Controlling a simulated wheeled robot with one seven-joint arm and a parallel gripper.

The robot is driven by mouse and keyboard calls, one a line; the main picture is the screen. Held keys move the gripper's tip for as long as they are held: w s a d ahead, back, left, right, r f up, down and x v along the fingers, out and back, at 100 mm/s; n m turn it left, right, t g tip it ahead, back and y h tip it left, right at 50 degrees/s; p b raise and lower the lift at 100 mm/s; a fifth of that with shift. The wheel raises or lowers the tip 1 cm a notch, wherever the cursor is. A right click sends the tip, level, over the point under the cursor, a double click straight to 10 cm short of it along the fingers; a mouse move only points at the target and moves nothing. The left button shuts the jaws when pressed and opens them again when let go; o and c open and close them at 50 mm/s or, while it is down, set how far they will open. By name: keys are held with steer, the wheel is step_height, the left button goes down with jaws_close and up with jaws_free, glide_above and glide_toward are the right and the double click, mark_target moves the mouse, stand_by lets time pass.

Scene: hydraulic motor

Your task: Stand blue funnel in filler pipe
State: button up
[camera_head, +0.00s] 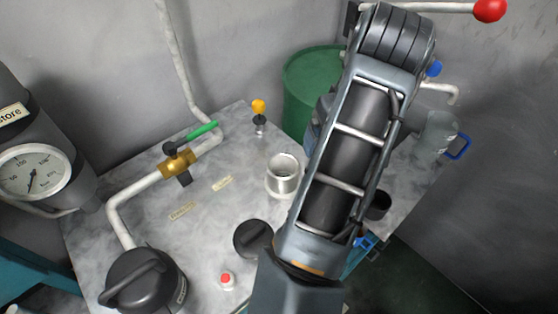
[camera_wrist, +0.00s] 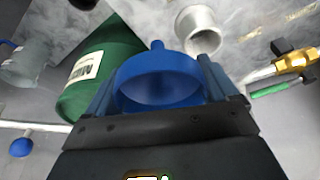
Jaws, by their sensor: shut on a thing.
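The blue funnel (camera_wrist: 158,92) is between the two fingers of my gripper (camera_wrist: 156,80) in the wrist view. My gripper is shut on it. Its wide mouth faces the wrist camera and its narrow spout points away, towards the top of the picture. The filler pipe (camera_head: 284,175) is a short, pale metal open cylinder standing on the grey worktop in the head view. It also shows in the wrist view (camera_wrist: 199,29), just beyond and right of the funnel, apart from it. In the head view my arm hides the gripper and most or all of the funnel.
A green drum (camera_head: 308,82) stands behind the worktop. A brass valve with a green lever (camera_head: 190,137) and a yellow-topped fitting (camera_head: 259,115) are near the filler pipe. A black round cap (camera_head: 253,238), a red-topped button (camera_head: 227,280) and a pressure gauge (camera_head: 34,171) lie left.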

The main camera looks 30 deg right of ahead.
glide_toward(283, 159)
steer(key=s+f, duration=0.1)
steer(key=f, duration=0.1)
steer(key=b+x, duration=0.2)
steer(key=a+b+x, duration=0.1)
steer(key=b+x, duration=0.2)
steer(key=shift+w, duration=0.15)
steer(key=shift+r, duration=0.1)
stand_by(0.3)
steer(key=o, duration=0.9)
